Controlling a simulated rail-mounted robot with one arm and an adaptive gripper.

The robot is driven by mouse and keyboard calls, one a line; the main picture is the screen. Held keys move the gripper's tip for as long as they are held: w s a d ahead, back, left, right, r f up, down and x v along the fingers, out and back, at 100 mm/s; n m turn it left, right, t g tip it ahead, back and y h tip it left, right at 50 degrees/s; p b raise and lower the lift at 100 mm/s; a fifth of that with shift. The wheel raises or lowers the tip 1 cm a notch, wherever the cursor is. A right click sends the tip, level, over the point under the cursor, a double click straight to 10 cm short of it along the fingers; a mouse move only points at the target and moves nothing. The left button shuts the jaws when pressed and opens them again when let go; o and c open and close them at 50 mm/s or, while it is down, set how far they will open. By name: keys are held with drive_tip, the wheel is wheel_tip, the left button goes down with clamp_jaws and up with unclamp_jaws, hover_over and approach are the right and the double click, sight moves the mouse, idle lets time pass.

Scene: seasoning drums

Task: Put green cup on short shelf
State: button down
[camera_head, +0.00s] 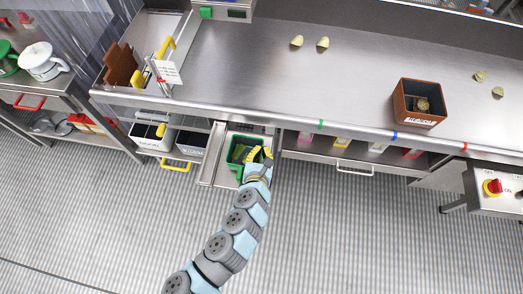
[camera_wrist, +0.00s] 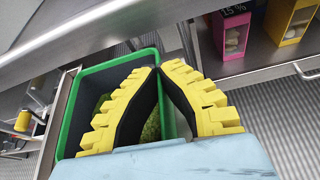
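A green cup (camera_head: 7,57) stands at the far left edge of the head view, partly cut off, on a low metal side table. My gripper (camera_head: 252,152) is far to its right, over a green-rimmed bin (camera_head: 234,171) in an open drawer below the counter. In the wrist view the yellow fingers (camera_wrist: 161,67) meet at or very near their tips, with nothing seen between them. The bin (camera_wrist: 66,120) is behind them, with green contents (camera_wrist: 152,126) partly hidden by the fingers. I cannot tell which surface is the short shelf.
A white lidded jug (camera_head: 42,62) stands beside the green cup. A brown box (camera_head: 418,103) and several pale lumps sit on the long counter (camera_head: 270,75). The striped floor in front is clear.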

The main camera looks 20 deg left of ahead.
drive_tip(key=shift+f, duration=0.15)
drive_tip(key=c, duration=1.2)
unclamp_jaws()
drive_tip(key=shift+c, duration=0.2)
drive_tip(key=shift+s+r, duration=0.15)
drive_tip(key=shift+r, duration=0.1)
drive_tip(key=shift+s+r, duration=0.15)
drive_tip(key=shift+s, duration=0.15)
drive_tip(key=p+v, duration=0.3)
drive_tip(key=v, duration=0.8)
drive_tip(key=shift+d, duration=0.15)
